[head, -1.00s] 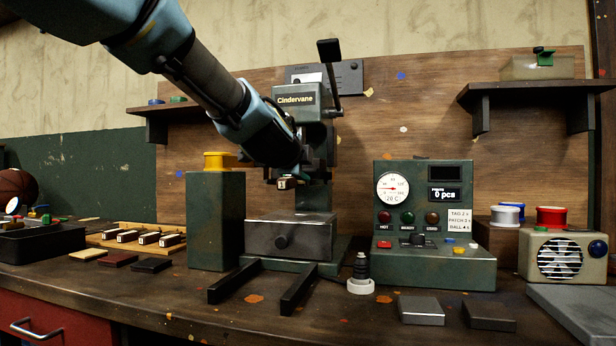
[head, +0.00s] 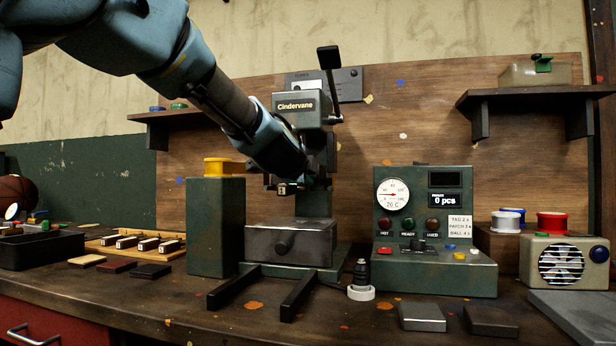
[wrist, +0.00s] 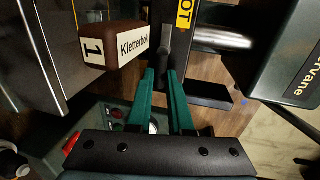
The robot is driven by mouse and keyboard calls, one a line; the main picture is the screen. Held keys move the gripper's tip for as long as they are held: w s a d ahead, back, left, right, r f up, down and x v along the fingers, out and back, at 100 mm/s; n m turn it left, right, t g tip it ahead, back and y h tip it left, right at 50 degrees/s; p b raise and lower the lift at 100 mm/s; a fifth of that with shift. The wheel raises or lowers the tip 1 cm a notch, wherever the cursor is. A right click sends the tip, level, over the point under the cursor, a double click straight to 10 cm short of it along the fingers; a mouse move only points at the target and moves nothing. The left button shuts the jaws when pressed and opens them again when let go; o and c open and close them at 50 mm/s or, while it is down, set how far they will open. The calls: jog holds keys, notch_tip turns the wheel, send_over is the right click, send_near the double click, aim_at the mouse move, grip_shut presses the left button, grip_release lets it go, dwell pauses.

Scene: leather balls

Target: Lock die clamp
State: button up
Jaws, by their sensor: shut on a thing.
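The green-grey press marked Cindervane (head: 296,106) stands at the middle of the bench. A brown die (head: 284,188) with a white "1" on its end sits under the press head. In the wrist view this die (wrist: 117,45) shows its "Kletterbox"-like label, left of the fingers. My gripper (wrist: 167,72) has green fingers shut on a dark grey bar, apparently the die clamp lever (wrist: 167,35). In the head view, my wrist is at the press head's side and hides most of the clamp and the fingertips.
The press's long lever (head: 329,70) rises above its head. A grey steel block (head: 291,241) lies below the die. A green pillar with a yellow spool (head: 224,166) stands left; a control box (head: 435,235) stands right. A rack of several dies (head: 130,243) is farther left.

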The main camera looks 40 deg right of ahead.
grip_shut()
jog(key=shift+w+a+r+n+g+h+b, duration=0.4)
jog(key=shift+n+h+b, duration=0.2)
jog(key=shift+n+b, duration=2.45)
jog(key=shift+w+a+r+n+g+h+b, duration=0.2)
jog(key=shift+w+r+n+g+h+b, duration=0.3)
jog(key=shift+n+b, duration=2.55)
jog(key=shift+w+a+r+n+g+h+b, duration=0.45)
jog(key=shift+n+b, duration=1.25)
jog(key=shift+b, duration=2.7)
jog(key=shift+w+d+f+t, duration=0.1)
jog(key=shift+f+t, duration=0.1)
jog(key=shift+t, duration=0.25)
jog(key=o, duration=0.7)
grip_release()
jog(key=shift+h, duration=0.25)
